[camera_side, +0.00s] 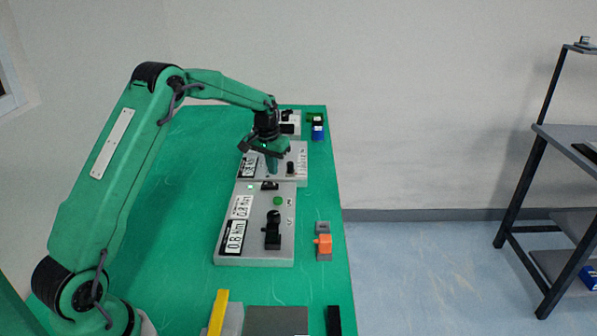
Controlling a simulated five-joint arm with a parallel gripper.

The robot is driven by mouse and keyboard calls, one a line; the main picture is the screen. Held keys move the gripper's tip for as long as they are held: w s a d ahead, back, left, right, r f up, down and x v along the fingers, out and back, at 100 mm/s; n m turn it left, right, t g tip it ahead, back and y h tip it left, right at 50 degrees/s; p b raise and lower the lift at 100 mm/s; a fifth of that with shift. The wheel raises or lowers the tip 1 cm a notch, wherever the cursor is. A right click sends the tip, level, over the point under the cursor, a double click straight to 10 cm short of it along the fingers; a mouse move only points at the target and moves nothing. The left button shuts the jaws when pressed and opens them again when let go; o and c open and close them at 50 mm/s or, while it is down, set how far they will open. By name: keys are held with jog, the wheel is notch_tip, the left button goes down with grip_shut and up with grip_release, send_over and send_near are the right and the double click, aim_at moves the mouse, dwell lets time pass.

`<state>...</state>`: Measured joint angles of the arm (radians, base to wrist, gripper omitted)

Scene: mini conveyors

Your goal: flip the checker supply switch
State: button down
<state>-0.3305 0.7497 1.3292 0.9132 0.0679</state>
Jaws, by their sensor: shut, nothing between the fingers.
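My gripper (272,165) points down over the middle grey control panel (255,177), its fingers shut and empty. I cannot tell whether the fingertips touch the panel. This panel has a white label and a small black knob (290,168) right of the fingers. The nearer grey panel (262,254) carries labels reading 0.8 Nm, a green button (278,201), a black fixture (272,236), and a black switch-like part (270,186) with a small green light beside it at its far edge. The small lettering is unreadable, so I cannot tell which part is the checker supply switch.
Another panel (290,117) stands at the back, with a blue item (318,133) to its right. An orange part on a grey block (323,243) sits right of the near panel. A yellow bar (218,312) and a dark block (277,320) lie in front. The green tabletop left is clear.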

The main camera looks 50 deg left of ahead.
aim_at(273, 185)
jog(key=shift+r, duration=1.8)
jog(key=shift+d+r, duration=0.1)
jog(key=s+d+r+m+t, duration=0.1)
jog(key=s+d+r+t, duration=0.1)
jog(key=s+d+r, duration=1.1)
jog(key=s+d+m+t, duration=0.1)
jog(key=s+d, duration=0.2)
jog(key=s, duration=0.7)
jog(key=s+d+m, duration=0.1)
jog(key=s+d, duration=0.2)
jog(key=s, duration=0.7)
jog(key=shift+s+t+h, duration=0.3)
jog(key=shift+s+t, duration=0.1)
